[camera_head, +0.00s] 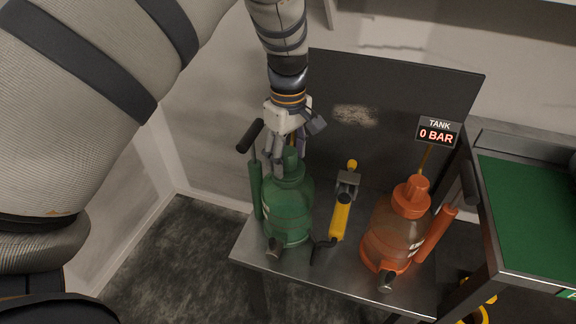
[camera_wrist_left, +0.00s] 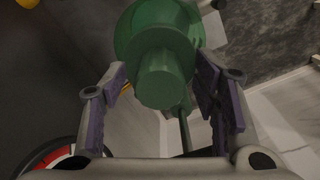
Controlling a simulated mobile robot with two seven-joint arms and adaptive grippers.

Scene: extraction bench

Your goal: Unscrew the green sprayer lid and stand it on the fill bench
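The green sprayer (camera_head: 288,212) stands upright on a grey metal bench (camera_head: 330,272), with its green lid (camera_head: 291,158) on top. My left gripper (camera_head: 287,163) reaches down from above, its fingers on either side of the lid. In the left wrist view the lid (camera_wrist_left: 166,80) lies between the open fingers, with a gap at the left finger; contact on the right is unclear. The sprayer body is partly hidden behind the lid there. My right gripper is not in view. Which surface is the fill bench is not marked clearly.
An orange sprayer (camera_head: 393,235) stands to the right on the metal bench. A yellow-handled tool (camera_head: 341,215) lies between the sprayers. A sign (camera_head: 437,132) reads TANK 0 BAR. A green-topped table (camera_head: 530,215) at the right has clear room. A dark panel (camera_head: 390,95) stands behind.

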